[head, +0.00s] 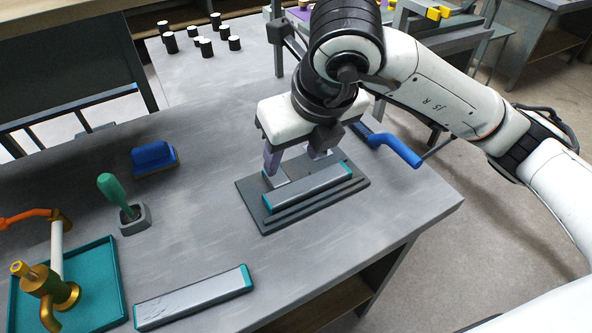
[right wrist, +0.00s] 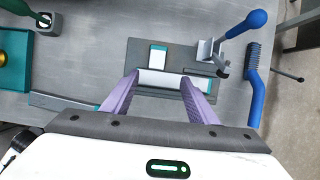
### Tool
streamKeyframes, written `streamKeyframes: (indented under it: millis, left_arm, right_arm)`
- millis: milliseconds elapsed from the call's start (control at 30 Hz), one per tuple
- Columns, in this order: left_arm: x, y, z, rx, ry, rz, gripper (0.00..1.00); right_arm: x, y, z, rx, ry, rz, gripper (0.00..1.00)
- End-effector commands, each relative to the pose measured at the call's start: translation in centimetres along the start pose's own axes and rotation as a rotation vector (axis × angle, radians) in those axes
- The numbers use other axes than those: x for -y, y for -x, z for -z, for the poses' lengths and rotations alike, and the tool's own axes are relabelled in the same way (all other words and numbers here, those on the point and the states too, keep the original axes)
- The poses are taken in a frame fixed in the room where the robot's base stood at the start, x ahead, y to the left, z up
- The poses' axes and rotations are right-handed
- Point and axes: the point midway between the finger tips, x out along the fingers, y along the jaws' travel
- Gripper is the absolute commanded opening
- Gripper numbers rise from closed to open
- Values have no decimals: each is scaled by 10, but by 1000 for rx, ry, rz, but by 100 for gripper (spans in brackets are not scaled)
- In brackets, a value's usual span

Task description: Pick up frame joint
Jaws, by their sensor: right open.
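On a dark fixture plate (head: 262,222) lies a long grey bar (head: 310,187) with teal ends. A short grey piece with a teal end (right wrist: 158,57) sits at a right angle against it in the right wrist view; together they look like the frame joint. My right gripper (head: 296,160) is over the plate, open, pointing down. In the right wrist view its purple fingers (right wrist: 160,80) stand apart on either side of the short piece, near the long bar. Whether they touch anything I cannot tell. My left gripper is not in view.
A clamp with a blue handle (right wrist: 250,22) stands beside the plate, and a blue-handled brush (head: 402,150) lies to the right. A loose bar (head: 195,297) lies at the front edge. A teal tray (head: 108,262) and green-handled tool (head: 112,190) are left.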

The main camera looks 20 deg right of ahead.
Motion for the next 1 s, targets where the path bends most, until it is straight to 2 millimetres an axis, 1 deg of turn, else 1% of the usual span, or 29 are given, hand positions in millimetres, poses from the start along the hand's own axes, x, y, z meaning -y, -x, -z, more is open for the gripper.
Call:
streamKeyframes:
  millis: [100,200,467,600,700,800,1000]
  left_arm:
    - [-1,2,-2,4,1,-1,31]
    - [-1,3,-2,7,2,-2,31]
    - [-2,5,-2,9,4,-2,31]
    - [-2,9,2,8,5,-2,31]
    - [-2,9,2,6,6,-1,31]
    - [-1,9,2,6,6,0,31]
    - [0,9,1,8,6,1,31]
  right_arm:
    - [2,-19,0,-2,-4,10,53]
    - [2,-33,0,-2,-4,8,53]
    - [-2,-54,-2,-2,-2,5,53]
    - [-8,-75,-4,-4,0,4,53]
    - [-7,-89,-4,-3,-1,4,53]
    - [-7,-96,-4,-1,0,5,53]
    - [-7,-98,-4,1,1,4,53]
